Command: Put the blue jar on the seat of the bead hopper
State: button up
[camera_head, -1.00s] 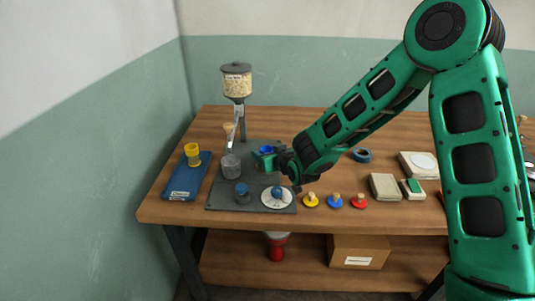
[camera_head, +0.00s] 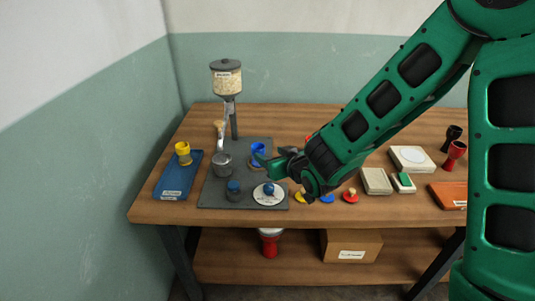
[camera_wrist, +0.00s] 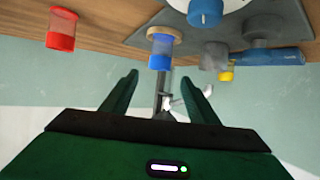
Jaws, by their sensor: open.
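The blue jar (camera_head: 258,149) stands upright on a round tan ring (camera_head: 254,165) on the grey board, right of the bead hopper (camera_head: 226,80). The hopper has a clear bin of pale beads on a grey post. My gripper (camera_head: 264,167) is just in front of and right of the jar in the head view, open and empty. In the wrist view, which is upside down, the jar (camera_wrist: 160,52) and ring (camera_wrist: 165,33) are just beyond the open fingertips (camera_wrist: 158,77). The fingers do not touch the jar there.
A grey cup (camera_head: 222,165) stands under the hopper's arm. A yellow jar (camera_head: 183,153) stands on a blue tray (camera_head: 172,186). A red jar (camera_wrist: 62,30) is beside the board.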

jog(key=shift+s+d+r, duration=0.15)
jog(key=shift+s+r, duration=0.05)
jog(key=shift+s, duration=0.15)
jog(key=shift+d, duration=0.1)
jog(key=s+d+r+m+g+h, duration=0.1)
jog(key=s+d+m+g+h, duration=0.3)
jog(key=d, duration=1.1)
jog(key=s+d+r+m+g+h, duration=0.15)
jog(key=s+d+h, duration=0.35)
jog(key=d, duration=1.1)
jog(key=s+d+r+m+g+y, duration=0.1)
jog(key=s+d+m+g, duration=0.2)
jog(key=s, duration=1.1)
jog(key=s+d+r+m+g+y, duration=0.1)
jog(key=s+d+m+g+y, duration=0.1)
jog(key=s, duration=1.1)
jog(key=shift+s+d+r+m+g+y, duration=0.35)
jog(key=shift+d+m+g, duration=0.1)
jog(key=shift+d+g, duration=0.5)
